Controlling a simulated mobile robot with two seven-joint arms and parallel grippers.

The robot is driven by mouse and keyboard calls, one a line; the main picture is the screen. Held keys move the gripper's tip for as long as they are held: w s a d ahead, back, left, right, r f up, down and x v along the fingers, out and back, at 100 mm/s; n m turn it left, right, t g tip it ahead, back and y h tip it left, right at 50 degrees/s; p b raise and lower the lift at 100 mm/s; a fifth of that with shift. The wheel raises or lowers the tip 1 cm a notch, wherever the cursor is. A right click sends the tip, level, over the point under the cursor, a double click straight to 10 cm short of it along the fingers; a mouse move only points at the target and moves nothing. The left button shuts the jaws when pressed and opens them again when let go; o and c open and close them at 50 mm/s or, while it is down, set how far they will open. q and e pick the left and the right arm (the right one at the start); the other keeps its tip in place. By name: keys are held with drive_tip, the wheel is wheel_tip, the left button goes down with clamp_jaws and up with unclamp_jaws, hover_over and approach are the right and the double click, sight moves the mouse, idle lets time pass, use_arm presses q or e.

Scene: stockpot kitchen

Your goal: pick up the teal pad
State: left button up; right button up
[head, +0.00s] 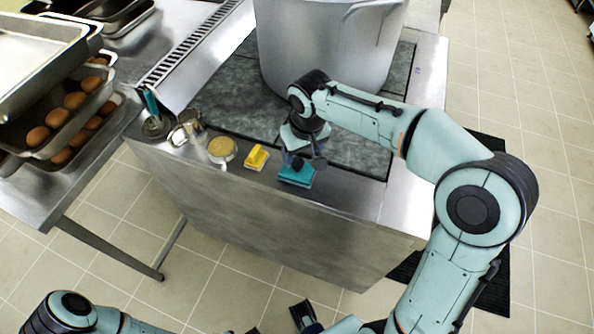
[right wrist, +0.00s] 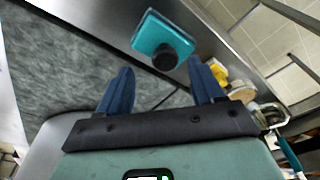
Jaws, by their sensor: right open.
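The teal pad (head: 296,176) lies on the steel front strip of the stove block, near its front edge. It is a flat rectangle with a round black knob on top, which shows in the right wrist view (right wrist: 165,58). My right gripper (head: 303,158) is over the pad in the head view and partly covers it. In the right wrist view, its two blue fingers (right wrist: 160,88) are spread apart with nothing between them, and the pad is beyond their tips.
A yellow block (head: 257,157), a round tan-topped container (head: 222,149) and metal cups (head: 192,122) stand left of the pad. A large stockpot (head: 325,50) stands behind it. Trays of eggs (head: 62,110) are on the left table.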

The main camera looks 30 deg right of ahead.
sight(297, 161)
drive_tip(key=f, duration=0.3)
drive_tip(key=w+f, duration=0.1)
drive_tip(key=f, duration=0.1)
drive_tip(key=shift+w+a, duration=0.1)
drive_tip(key=shift+a, duration=0.2)
use_arm(q)
drive_tip(key=shift+f, duration=0.2)
use_arm(e)
drive_tip(key=c, duration=1.2)
use_arm(q)
drive_tip(key=r+p, duration=0.1)
drive_tip(key=w+r+p, duration=0.1)
drive_tip(key=r, duration=0.1)
drive_tip(key=r+p, duration=0.1)
drive_tip(key=shift+w+r+p, duration=0.2)
drive_tip(key=shift+w+p, duration=0.1)
drive_tip(key=shift+w, duration=0.1)
use_arm(e)
wheel_tip(297, 161, up, 20)
